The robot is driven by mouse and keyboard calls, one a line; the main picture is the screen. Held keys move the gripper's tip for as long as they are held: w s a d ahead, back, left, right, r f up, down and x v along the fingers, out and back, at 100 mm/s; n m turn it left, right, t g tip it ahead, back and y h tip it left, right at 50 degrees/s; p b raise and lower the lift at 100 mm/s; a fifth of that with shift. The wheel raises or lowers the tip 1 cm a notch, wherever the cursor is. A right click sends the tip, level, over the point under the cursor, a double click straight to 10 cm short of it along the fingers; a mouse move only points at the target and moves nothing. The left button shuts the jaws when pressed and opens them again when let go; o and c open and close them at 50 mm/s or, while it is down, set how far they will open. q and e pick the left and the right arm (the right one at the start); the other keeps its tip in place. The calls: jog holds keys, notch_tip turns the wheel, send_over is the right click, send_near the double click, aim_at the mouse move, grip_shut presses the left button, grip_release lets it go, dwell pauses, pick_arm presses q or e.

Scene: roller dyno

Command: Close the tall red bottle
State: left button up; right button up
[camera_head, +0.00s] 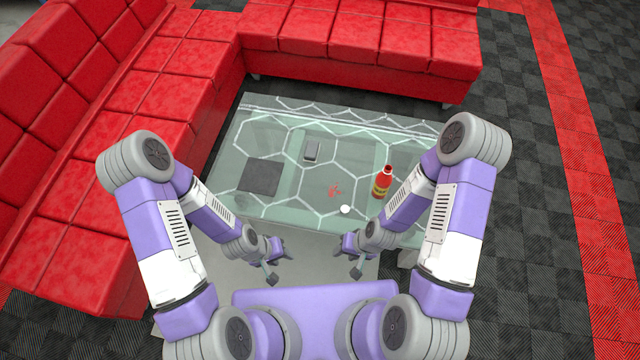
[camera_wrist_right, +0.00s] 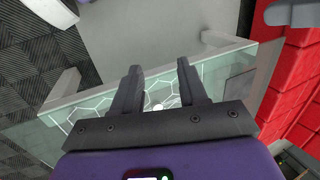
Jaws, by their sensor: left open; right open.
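The tall red bottle (camera_head: 383,182) with a yellow label band stands upright on the right part of the glass table (camera_head: 255,209) in the head view. The head view is too small to show its mouth clearly. A small round white piece, perhaps the cap (camera_head: 345,209), lies on the table left of and nearer than the bottle; a white spot between the fingers in the right wrist view (camera_wrist_right: 157,106) may be the same piece. My left gripper (camera_head: 278,264) is open and empty before the table's near edge. My right gripper (camera_head: 347,259) is open and empty, also short of the bottle; its spread fingers show in the right wrist view (camera_wrist_right: 158,75).
A dark square mat (camera_head: 260,177) and a small grey box (camera_head: 312,150) lie on the table's left and back. A red logo (camera_head: 334,190) marks its middle. Red sofas (camera_head: 185,75) border the left and back. Checkered floor (camera_head: 540,190) lies open at right.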

jog(key=shift+w+a, duration=0.15)
jog(key=shift+w, duration=0.05)
jog(key=shift+o, duration=2.2)
jog(key=w+d+f+m+h+b, duration=0.1)
jog(key=w+d+f, duration=0.1)
jog(key=w+f, duration=0.2)
jog(key=shift+f, duration=0.4)
pick_arm(q)
jog(key=f+b, duration=0.1)
jog(key=f, duration=0.1)
jog(key=f+b, duration=0.2)
jog(key=shift+w+a, duration=0.15)
jog(key=shift+w, duration=0.05)
pick_arm(e)
jog(key=w+f+m+h, duration=0.1)
jog(key=w, duration=0.4)
jog(key=w+d+f+m+h, duration=0.1)
jog(key=w+f+m, duration=0.1)
jog(key=w, duration=0.4)
jog(key=w+d+f+m+h, duration=0.1)
jog(key=w+f, duration=0.1)
jog(key=w, duration=0.4)
jog(key=shift+m, duration=0.4)
jog(key=shift+f, duration=0.1)
